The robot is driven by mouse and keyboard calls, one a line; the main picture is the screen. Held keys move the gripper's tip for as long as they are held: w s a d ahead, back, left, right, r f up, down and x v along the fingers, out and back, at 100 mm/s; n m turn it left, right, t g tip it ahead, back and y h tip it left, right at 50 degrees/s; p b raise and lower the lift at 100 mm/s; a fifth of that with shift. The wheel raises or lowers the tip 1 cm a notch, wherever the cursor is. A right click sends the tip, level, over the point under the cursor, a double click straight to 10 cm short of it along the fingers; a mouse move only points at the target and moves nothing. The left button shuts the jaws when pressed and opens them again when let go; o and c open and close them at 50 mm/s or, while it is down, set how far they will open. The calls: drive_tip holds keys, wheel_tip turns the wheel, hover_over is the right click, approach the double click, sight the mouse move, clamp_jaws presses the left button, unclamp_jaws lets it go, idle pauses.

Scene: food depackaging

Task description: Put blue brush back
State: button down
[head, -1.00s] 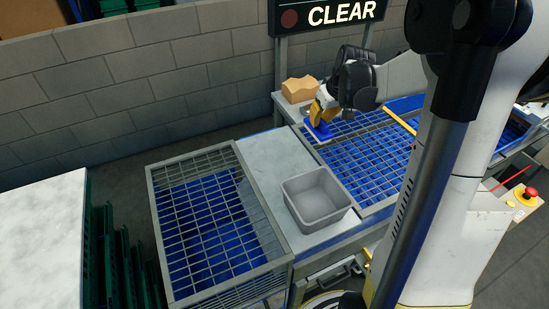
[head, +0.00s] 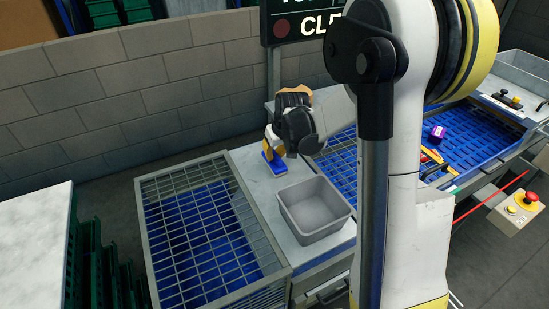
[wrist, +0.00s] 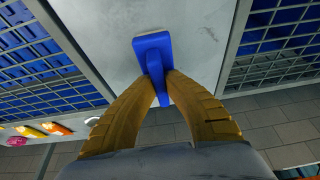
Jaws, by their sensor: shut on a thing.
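The blue brush (head: 273,166) is in my gripper (head: 273,148), over the back part of the grey panel (head: 240,160) between two mesh grids. In the wrist view, the blue brush (wrist: 152,48) has its broad blue head toward the top and its narrow part between the two yellow-brown fingers. My gripper (wrist: 158,82) is shut on it. The head lies over the bare grey panel (wrist: 200,30); I cannot tell whether it touches the surface.
A grey open bin (head: 345,212) stands on the panel in front of my gripper. A left mesh grid (head: 195,240) and a right grid (head: 340,165) flank the panel. A purple item (head: 438,132) and a yellow tool (head: 432,155) lie to the right. A wall stands behind.

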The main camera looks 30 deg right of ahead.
drive_tip(key=shift+f, duration=0.35)
drive_tip(key=c, duration=1.9)
unclamp_jaws()
drive_tip(key=shift+f, duration=0.1)
drive_tip(key=o, duration=0.3)
drive_tip(key=shift+o, duration=0.2)
drive_tip(key=p+v, duration=0.3)
drive_tip(key=v, duration=0.9)
drive_tip(key=s+a+r+t, duration=0.1)
drive_tip(key=s+a+r, duration=0.2)
drive_tip(key=s+a, duration=0.3)
drive_tip(key=s+a+r+t, duration=0.1)
drive_tip(key=s+a+r, duration=0.3)
drive_tip(key=s, duration=1)
drive_tip(key=shift+a+r+t, duration=0.2)
drive_tip(key=shift+a+t, duration=0.1)
drive_tip(key=shift+a, duration=0.85)
